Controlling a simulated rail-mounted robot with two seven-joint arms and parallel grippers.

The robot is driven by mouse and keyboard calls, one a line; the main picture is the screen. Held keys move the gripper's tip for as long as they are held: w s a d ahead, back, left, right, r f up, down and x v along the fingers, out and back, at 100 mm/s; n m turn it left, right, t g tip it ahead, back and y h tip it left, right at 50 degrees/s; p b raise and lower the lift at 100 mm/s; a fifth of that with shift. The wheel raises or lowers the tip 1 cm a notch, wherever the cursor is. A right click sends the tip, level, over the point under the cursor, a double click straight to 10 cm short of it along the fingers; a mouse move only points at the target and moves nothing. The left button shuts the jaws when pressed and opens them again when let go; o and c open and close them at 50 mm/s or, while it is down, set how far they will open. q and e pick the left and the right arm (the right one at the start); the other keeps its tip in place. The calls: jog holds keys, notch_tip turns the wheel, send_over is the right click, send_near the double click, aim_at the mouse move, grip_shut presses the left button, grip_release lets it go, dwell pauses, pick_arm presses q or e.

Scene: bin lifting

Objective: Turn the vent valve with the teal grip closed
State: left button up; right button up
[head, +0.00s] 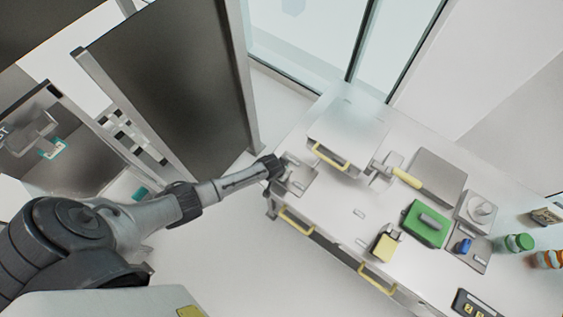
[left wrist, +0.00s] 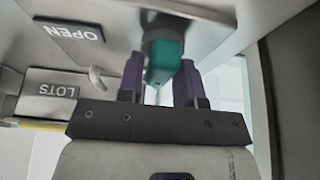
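The teal grip (left wrist: 164,62) of the vent valve shows in the left wrist view, hanging from a dark round mount under a grey panel. The two purple fingers of my left gripper (left wrist: 163,82) stand on either side of it, very close. I cannot tell whether both touch it. An OPEN label (left wrist: 75,36) is on the panel to the left. In the head view my left arm reaches to the left end of the bench, its dark hand (head: 272,166) beside a grey plate (head: 298,179). This grip is hidden there. My right gripper is not in view.
The white bench (head: 335,215) carries a yellow-handled box (head: 345,135), a green case (head: 426,222) and several small items. Yellow drawer handles (head: 297,222) stick out in front. A dark panel (head: 165,75) stands left of the bench. A LOTS label (left wrist: 50,91) shows near the left gripper.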

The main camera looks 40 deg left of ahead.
pick_arm(q)
jog(key=o, duration=0.3)
jog(key=shift+s+r, duration=0.2)
jog(key=shift+r, duration=0.2)
jog(key=p+v, duration=0.1)
jog(key=v, duration=1.2)
jog(key=shift+w, duration=0.1)
